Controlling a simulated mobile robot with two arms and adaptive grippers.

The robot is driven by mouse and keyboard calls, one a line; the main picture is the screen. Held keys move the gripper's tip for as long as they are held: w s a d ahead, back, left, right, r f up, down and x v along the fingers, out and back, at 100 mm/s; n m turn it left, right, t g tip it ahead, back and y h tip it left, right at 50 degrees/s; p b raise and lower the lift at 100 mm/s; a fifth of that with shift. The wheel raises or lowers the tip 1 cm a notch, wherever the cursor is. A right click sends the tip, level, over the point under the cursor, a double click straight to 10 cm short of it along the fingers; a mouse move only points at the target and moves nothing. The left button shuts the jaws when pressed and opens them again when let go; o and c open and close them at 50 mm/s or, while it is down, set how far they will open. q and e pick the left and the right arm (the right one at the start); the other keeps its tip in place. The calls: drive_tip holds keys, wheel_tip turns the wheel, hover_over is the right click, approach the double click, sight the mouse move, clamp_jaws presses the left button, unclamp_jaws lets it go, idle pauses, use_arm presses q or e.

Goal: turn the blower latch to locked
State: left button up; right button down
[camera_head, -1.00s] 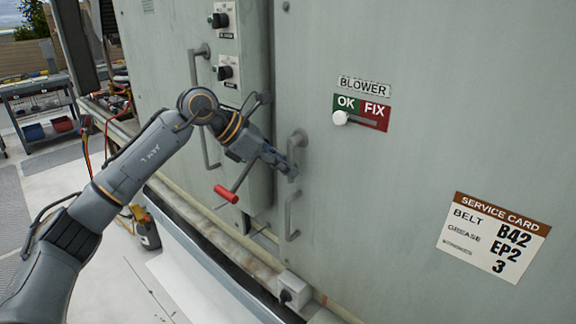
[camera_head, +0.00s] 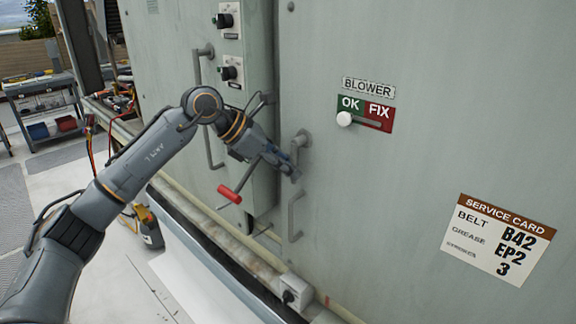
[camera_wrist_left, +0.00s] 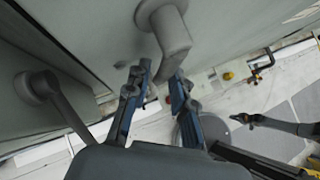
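The blower latch (camera_head: 302,139) is a grey lever on a round pivot, on the large panel left of the BLOWER sign (camera_head: 368,88). Its lever points down. My left gripper (camera_head: 291,170) is at the lever's lower end. In the left wrist view the latch (camera_wrist_left: 170,35) reaches down between the two blue fingers of my left gripper (camera_wrist_left: 160,84). The fingers stand apart, with a gap visible beside the lever; contact cannot be made out. The white knob (camera_head: 344,119) sits at the OK end of its slot.
A fixed grey pull handle (camera_head: 291,217) is just below the latch. A red-gripped lever (camera_head: 230,194) sticks out below my left wrist. Another long handle (camera_head: 206,110) and switches are on the left panel.

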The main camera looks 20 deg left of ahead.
use_arm(q)
drive_tip(key=v, duration=1.2)
